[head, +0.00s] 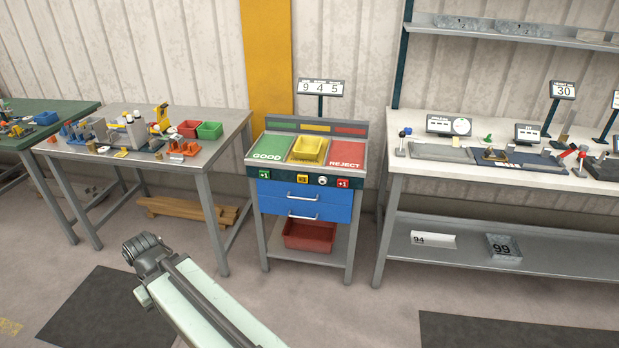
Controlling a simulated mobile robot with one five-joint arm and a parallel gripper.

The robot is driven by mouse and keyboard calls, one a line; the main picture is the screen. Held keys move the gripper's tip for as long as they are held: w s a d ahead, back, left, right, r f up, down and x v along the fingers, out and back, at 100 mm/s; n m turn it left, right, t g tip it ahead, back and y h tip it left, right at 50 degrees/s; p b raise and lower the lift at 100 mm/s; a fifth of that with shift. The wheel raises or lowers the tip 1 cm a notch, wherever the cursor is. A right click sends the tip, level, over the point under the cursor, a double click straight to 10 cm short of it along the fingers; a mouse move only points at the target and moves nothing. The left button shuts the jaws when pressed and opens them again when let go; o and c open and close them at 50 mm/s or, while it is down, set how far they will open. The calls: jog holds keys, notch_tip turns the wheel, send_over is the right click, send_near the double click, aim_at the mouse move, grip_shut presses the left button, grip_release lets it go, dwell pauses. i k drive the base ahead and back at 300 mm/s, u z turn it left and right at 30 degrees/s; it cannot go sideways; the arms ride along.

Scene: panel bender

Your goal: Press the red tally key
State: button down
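The red tally key (343,184), marked +1, sits at the right end of the front strip on the small tally stand (354,229). A green +1 key (264,175) is at the strip's left end, with a yellow key (303,179) and a round white knob (321,180) between. My arm reaches in from the bottom of the head view, ending at a grey joint (148,252) left of and in front of the stand, apart from it. My gripper's fingers cannot be made out.
The stand's top has a green GOOD area (268,150), a yellow bin (308,150) and a red REJECT area (346,160). A counter sign (320,87) reads 945. Cluttered benches stand left (215,152) and right (408,165).

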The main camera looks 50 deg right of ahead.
aim_at(343, 183)
jog(key=i, duration=0.95)
jog(key=z, duration=0.65)
jog(key=i, duration=0.65)
jog(key=z, duration=0.5)
jog(key=k, duration=0.85)
jog(key=z, duration=0.2)
jog(key=i, duration=0.8)
jog(key=u, duration=0.05)
